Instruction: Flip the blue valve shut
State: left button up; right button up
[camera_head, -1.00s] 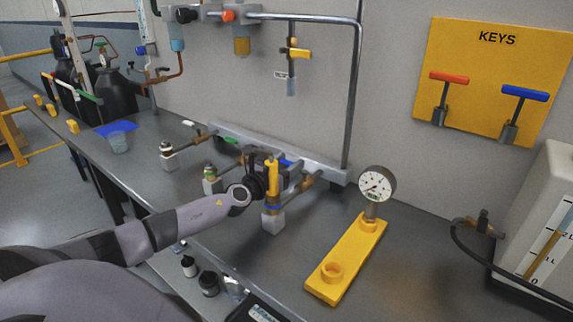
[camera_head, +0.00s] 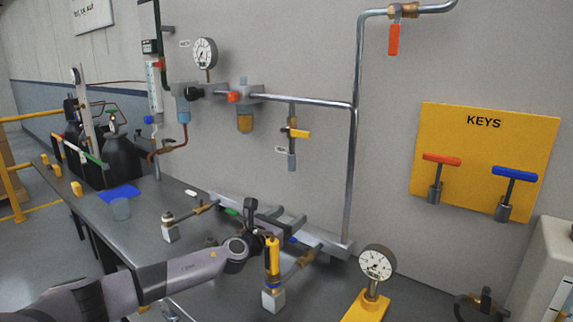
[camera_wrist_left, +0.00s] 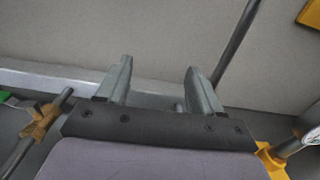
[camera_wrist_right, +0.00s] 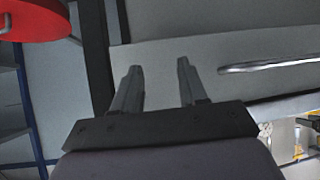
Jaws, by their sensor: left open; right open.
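A manifold rail (camera_head: 325,250) with several valve branches lies along the bench at the foot of the wall. A small blue piece (camera_head: 293,240), seemingly the blue valve's handle, shows just right of my left gripper, partly hidden. A yellow upright part (camera_head: 272,255) with a blue band at its foot stands in front of it. My left gripper (camera_head: 270,220) is over the rail, beside the yellow part. Its left wrist view shows the jaws (camera_wrist_left: 158,70) open and empty, facing the wall and rail. My right gripper (camera_wrist_right: 155,70) is open and empty, away from the manifold.
A pressure gauge (camera_head: 376,263) on a yellow base stands right of the manifold. The yellow KEYS board (camera_head: 470,150) holds a red and a blue T-handle. Pipes run up the wall. A red round thing (camera_wrist_right: 35,18) shows in the right wrist view.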

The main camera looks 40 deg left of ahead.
pick_arm(q)
notch_tip(320, 180, up, 14)
dwell(0.6)
jog(key=shift+f, duration=0.15)
dwell(0.5)
